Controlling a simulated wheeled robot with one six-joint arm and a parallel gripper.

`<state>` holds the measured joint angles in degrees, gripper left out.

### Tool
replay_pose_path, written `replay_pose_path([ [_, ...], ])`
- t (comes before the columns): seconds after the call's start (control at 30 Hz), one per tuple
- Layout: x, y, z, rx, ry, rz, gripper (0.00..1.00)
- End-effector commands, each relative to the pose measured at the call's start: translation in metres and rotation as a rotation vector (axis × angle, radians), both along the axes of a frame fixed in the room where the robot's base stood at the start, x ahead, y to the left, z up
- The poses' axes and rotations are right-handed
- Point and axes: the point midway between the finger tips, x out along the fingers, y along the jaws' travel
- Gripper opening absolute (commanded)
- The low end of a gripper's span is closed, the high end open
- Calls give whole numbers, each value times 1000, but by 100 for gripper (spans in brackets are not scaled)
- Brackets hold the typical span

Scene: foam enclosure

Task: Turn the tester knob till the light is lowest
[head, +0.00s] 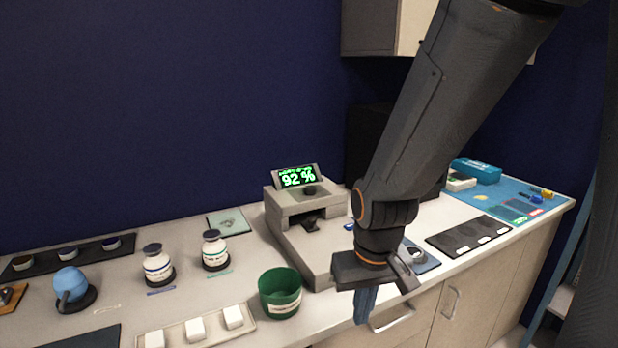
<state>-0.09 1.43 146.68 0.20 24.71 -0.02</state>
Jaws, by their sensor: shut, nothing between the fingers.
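The tester (330,259) is a pale grey machine on the counter, centre of the head view. Its tilted display (297,177) reads 92 % in bright green. A small dark round knob (309,191) sits on its top, just below the display. A dark part (311,223) shows in the opening under the top. My gripper (364,312) points down in front of the tester's right side, apart from the knob and lower in the picture. Its narrow bluish fingers are together and hold nothing.
A green bin (280,293) stands left of the tester's front. Two white bottles (215,250) and a blue bulb blower (71,285) stand farther left. A tray of white blocks (202,330) lies in front. A black mat (469,236) and blue mat (510,196) lie right.

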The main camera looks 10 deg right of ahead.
Motion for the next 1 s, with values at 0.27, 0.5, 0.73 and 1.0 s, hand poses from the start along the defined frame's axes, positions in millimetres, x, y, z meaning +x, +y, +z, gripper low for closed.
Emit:
replay_pose_path([
  [0.27,55,0,17,7,-24,47,44],
  [0.5,197,-2,68,33,-95,207,47],
  [0.73,316,-4,120,58,-182,384,47],
  [1.0,384,-5,156,69,-253,518,47],
])
